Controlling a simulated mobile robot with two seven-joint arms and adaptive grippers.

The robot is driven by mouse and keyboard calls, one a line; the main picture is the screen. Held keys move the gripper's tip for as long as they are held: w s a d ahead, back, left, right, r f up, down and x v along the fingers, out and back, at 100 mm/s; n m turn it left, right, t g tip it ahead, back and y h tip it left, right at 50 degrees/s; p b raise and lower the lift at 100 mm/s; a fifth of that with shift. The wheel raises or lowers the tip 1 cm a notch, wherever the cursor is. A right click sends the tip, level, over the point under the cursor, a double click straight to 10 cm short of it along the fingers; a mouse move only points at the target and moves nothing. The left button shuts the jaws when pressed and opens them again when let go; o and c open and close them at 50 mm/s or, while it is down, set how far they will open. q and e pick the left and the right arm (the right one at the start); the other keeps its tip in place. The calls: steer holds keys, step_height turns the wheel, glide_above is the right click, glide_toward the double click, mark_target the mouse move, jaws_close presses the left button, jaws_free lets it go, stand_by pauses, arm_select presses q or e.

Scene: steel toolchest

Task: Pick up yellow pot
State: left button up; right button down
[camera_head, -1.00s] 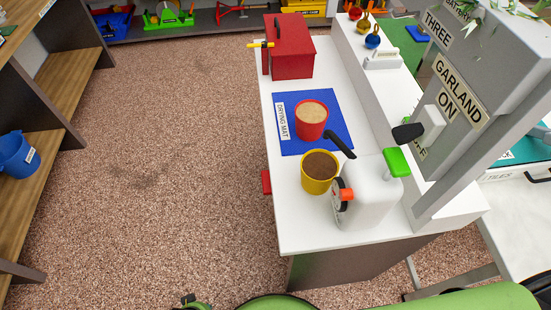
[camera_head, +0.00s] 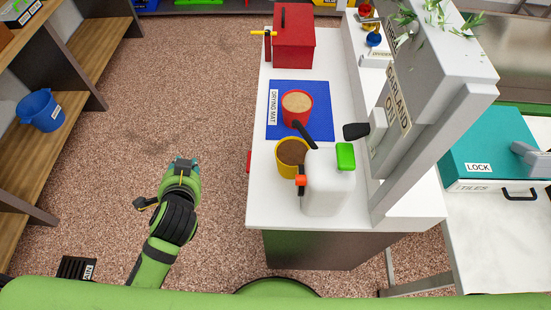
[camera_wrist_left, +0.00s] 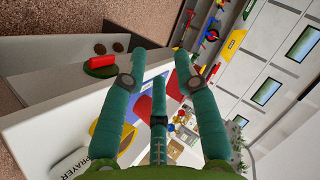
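The yellow pot (camera_head: 290,157) with brown contents stands on the white tabletop (camera_head: 271,208), just in front of the blue drying mat (camera_head: 317,120). The white sprayer (camera_head: 327,187) partly hides its right side. My left gripper (camera_head: 181,163) is over the floor, left of the table and clear of the pot. In the left wrist view its teal fingers (camera_wrist_left: 153,75) are spread with nothing held between them. Part of the yellow pot shows behind the left finger there (camera_wrist_left: 97,129). My right gripper is not in view.
A red pot (camera_head: 297,109) stands on the mat behind the yellow pot. A red box (camera_head: 294,45) sits at the table's far end. A grey panel (camera_head: 443,45) rises on the right. A shelf with a blue bucket (camera_head: 41,109) is at left. Floor between is clear.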

mark_target(291, 159)
arm_select(q)
steer(key=w+d+r+m+t+h, duration=0.3)
steer(key=w+d+r+m+t, duration=0.4)
steer(key=r+m, duration=0.3)
steer(key=w+d+m+h, duration=0.2)
steer(key=d+m+h, duration=0.65)
steer(key=m, duration=0.45)
step_height(291, 159, down, 13)
steer(key=d+m+g+h, duration=0.2)
steer(key=m+g, duration=0.7)
steer(key=m, duration=0.6)
steer(key=x, duration=0.5)
steer(key=shift+s+d+f, duration=0.25)
steer(key=shift+s+d, duration=0.05)
jaws_close()
steer(key=shift+r, duration=0.2)
